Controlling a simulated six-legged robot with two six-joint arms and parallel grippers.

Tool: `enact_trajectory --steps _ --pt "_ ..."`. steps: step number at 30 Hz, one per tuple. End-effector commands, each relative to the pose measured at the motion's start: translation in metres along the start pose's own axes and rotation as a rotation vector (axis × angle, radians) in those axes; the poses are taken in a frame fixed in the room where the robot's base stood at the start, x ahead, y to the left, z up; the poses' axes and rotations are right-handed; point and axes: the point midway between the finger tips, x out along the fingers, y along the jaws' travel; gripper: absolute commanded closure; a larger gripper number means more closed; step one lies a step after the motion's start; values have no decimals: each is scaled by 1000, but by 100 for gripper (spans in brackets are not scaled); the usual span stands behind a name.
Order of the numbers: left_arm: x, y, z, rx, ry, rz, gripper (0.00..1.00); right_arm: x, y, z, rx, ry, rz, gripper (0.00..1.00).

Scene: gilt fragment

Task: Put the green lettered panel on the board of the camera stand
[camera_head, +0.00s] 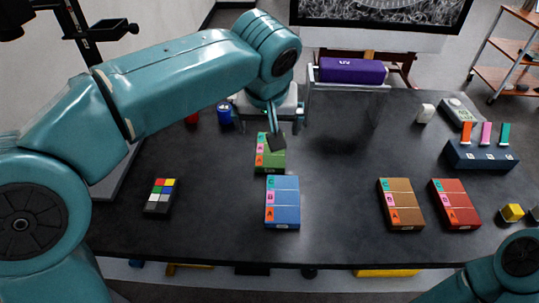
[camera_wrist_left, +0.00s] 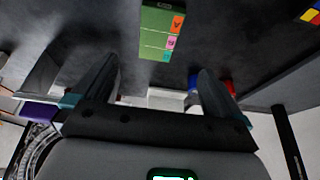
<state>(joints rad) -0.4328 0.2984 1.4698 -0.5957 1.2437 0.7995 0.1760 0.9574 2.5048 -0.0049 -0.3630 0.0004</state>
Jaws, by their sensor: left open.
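The green lettered panel (camera_head: 267,162) lies on the dark table behind the blue panel, with coloured letter squares along its left side. My left gripper (camera_head: 276,142) hangs over it and hides part of its right side. In the left wrist view the green panel (camera_wrist_left: 156,30) lies ahead of the spread fingers (camera_wrist_left: 158,72), with nothing between them. The camera stand (camera_head: 82,35) has a black column at the upper left; the grey board (camera_head: 108,190) at its foot is partly hidden by my left arm. My right gripper is out of view.
A blue panel (camera_head: 282,203), a brown panel (camera_head: 400,204) and a red panel (camera_head: 455,204) lie nearer the front edge. A colour-square card (camera_head: 160,196) lies at left, between board and blue panel. A purple box (camera_head: 352,71) and a slotted block (camera_head: 480,157) stand farther off.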

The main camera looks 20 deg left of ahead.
Motion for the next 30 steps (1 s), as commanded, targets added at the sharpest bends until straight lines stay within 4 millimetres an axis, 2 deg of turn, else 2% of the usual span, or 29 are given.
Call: enact_trajectory --steps 1,3,9,17,25,30 --pt "16 -1 2 -1 -4 -4 0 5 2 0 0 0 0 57" --pt "33 -1 2 -1 -5 -4 0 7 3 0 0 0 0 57" --pt "68 -1 1 -3 -3 -3 0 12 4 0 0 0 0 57" --pt "84 0 -1 -5 -2 -3 0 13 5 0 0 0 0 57" --pt "125 1 -4 -5 -3 -4 0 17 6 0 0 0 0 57" --pt "128 2 -5 -4 0 -2 0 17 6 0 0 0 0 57"
